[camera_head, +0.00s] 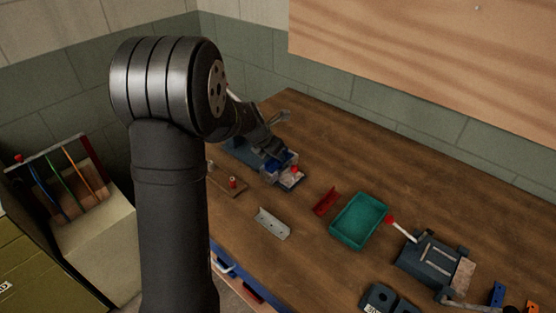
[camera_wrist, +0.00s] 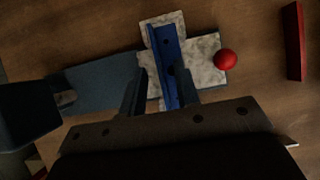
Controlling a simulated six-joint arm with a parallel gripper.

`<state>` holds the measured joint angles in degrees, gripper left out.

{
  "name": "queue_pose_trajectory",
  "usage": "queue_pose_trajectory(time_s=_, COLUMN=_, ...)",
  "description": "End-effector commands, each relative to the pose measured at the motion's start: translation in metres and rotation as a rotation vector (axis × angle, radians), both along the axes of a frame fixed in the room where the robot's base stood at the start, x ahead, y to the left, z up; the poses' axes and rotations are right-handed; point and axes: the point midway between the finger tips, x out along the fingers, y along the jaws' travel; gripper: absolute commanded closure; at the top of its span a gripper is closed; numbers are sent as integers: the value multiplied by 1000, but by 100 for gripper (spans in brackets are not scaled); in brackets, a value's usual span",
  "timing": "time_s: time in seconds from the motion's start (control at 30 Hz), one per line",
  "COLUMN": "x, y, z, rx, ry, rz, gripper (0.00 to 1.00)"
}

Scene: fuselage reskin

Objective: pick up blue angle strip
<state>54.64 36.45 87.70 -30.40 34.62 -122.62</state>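The blue angle strip (camera_wrist: 168,62) lies over a pale mottled plate in the wrist view, running from the plate's upper part down between my fingers. My gripper (camera_wrist: 163,88) is open, with one dark finger on each side of the strip; a small gap shows on the left, and contact on the right is hard to tell. In the head view my gripper (camera_head: 280,157) is low over a fixture at the back left of the table, and it largely hides the strip. The strip's near end is hidden by the gripper body.
A red ball knob (camera_wrist: 226,59) sits just right of the strip. A red angle strip (camera_head: 325,201), grey angle strip (camera_head: 272,223) and green tray (camera_head: 358,220) lie nearer. A second dark fixture (camera_head: 428,262) with a raised lever stands at right.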

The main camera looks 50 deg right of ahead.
Motion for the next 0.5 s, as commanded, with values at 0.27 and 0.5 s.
queue_pose_trajectory(time_s=0.27, x=0, y=0, z=-4, rx=0, ry=0, rz=0, gripper=71)
queue_pose_trajectory(time_s=0.5, x=0, y=0, z=-5, rx=0, ry=0, rz=0, gripper=71)
